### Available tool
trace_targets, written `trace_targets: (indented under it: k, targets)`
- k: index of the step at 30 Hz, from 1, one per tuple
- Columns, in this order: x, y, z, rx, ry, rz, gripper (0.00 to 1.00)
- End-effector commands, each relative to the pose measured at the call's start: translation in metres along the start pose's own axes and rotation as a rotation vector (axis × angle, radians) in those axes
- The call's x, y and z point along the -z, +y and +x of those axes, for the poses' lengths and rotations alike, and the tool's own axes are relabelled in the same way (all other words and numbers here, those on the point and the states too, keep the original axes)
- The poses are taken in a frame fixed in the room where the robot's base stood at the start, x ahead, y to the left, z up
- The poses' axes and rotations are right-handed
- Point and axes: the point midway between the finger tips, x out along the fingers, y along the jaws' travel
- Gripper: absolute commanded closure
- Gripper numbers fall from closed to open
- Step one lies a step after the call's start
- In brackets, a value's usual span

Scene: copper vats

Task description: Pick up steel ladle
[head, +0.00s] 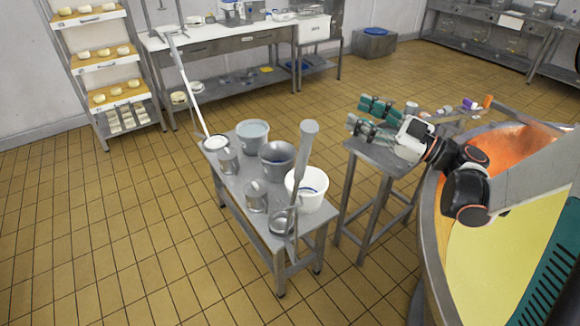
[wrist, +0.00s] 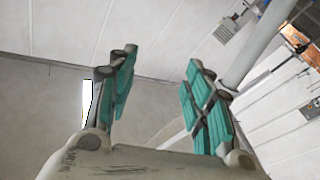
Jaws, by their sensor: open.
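A grey steel ladle stands upright at the front right of the low steel table (head: 232,183), its thick handle (head: 306,150) rising high and its bowl (head: 283,221) low near the table's front edge. A second long-handled tool (head: 190,95) with a pale handle leans up at the table's back left; I cannot tell whether it is a ladle. My gripper (head: 366,119) is open and empty, apart from both and to the right of the grey ladle, above a small stool. In the wrist view its fingers (wrist: 160,97) are spread toward a bare wall, with no ladle between them.
A white bucket (head: 312,201), a grey pot (head: 277,160), a pail (head: 252,133) and metal jugs (head: 255,195) crowd the ladle. The stool (head: 384,157) stands under my gripper. A copper vat (head: 428,235) is at the right. Tiled floor is free at the left.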

Motion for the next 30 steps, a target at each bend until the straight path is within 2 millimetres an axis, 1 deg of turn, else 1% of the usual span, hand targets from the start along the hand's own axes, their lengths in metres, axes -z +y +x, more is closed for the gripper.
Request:
trace_targets:
  k: [1,3,4,6,7,9,11,14,21,24,30]
  targets:
    - [-0.028,-0.019,-0.013,0.066,-0.022,0.017,0.54]
    - [-0.053,-0.045,-0.029,0.152,-0.051,0.044,0.54]
    - [-0.062,-0.054,-0.034,0.183,-0.063,0.055,0.54]
    - [-0.078,-0.071,-0.046,0.24,-0.085,0.078,0.54]
    - [-0.083,-0.077,-0.05,0.258,-0.093,0.086,0.54]
    - [-0.091,-0.086,-0.056,0.289,-0.105,0.1,0.54]
    - [-0.095,-0.092,-0.056,0.304,-0.111,0.106,0.54]
    - [-0.097,-0.098,-0.044,0.313,-0.112,0.109,0.54]
    - [-0.101,-0.112,-0.001,0.312,-0.111,0.108,0.54]
    - [-0.102,-0.116,0.012,0.311,-0.111,0.107,0.54]
    - [-0.103,-0.119,0.024,0.308,-0.111,0.107,0.54]
